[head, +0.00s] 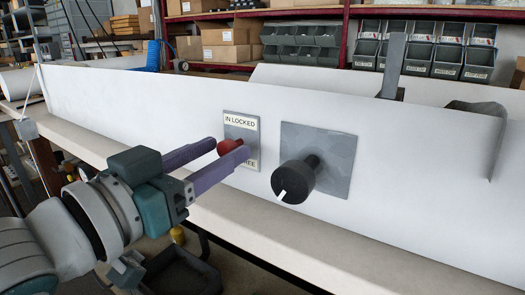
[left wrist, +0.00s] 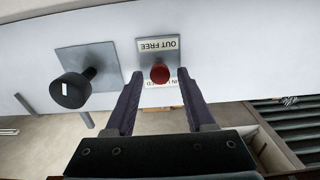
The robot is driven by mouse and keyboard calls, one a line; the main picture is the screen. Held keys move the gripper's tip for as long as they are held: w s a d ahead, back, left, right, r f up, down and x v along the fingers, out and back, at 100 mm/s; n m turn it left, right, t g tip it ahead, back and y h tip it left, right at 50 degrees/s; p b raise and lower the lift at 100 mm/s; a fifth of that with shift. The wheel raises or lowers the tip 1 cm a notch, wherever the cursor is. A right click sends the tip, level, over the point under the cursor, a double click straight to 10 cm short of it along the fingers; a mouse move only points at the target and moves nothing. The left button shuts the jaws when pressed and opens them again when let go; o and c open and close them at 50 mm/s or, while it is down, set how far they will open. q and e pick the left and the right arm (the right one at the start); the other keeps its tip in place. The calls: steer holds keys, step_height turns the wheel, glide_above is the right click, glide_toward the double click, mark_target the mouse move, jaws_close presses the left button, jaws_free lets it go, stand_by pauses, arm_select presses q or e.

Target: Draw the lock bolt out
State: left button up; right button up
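The lock bolt shows as a red knob (head: 230,146) on a small grey plate (head: 250,125) on the white panel. The plate's labels read "IN LOCKED" above and, partly hidden, "OUT FREE" below. My left gripper (head: 229,150) is open, with its purple fingers reaching toward the plate on either side of the knob. In the left wrist view the red knob (left wrist: 160,73) sits between and just ahead of the fingertips (left wrist: 160,82), with gaps on both sides. My right gripper is not in view.
A black knob (head: 293,181) with a white mark stands out from a larger grey plate (head: 337,155) right of the bolt. A grey upright bar (head: 393,65) rises behind the panel (head: 130,105). Shelves with boxes and bins (head: 437,50) stand behind. A dark tray (head: 180,272) lies below.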

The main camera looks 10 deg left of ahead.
arm_select(q)
jaws_close()
stand_by(1.2)
